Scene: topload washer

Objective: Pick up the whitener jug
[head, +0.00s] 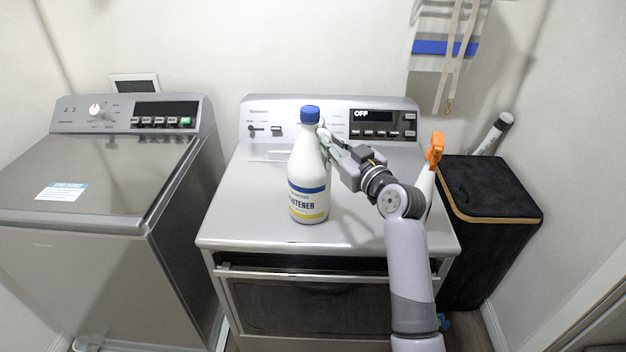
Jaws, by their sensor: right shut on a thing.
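The whitener jug (307,180) is a white bottle with a blue cap and a blue and yellow label. It is upright over the middle of the dryer top; I cannot tell whether its base touches the surface. My right gripper (324,137) comes in from the right and is shut on the upper right side of the jug, below the cap. Its fingertips are partly hidden by the jug. My left gripper is not in the head view.
A spray bottle with an orange head (435,150) stands at the dryer's right, partly behind my arm. The dryer (250,215) has clear top space left of the jug. A washer (90,185) stands left, a black hamper (490,190) right.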

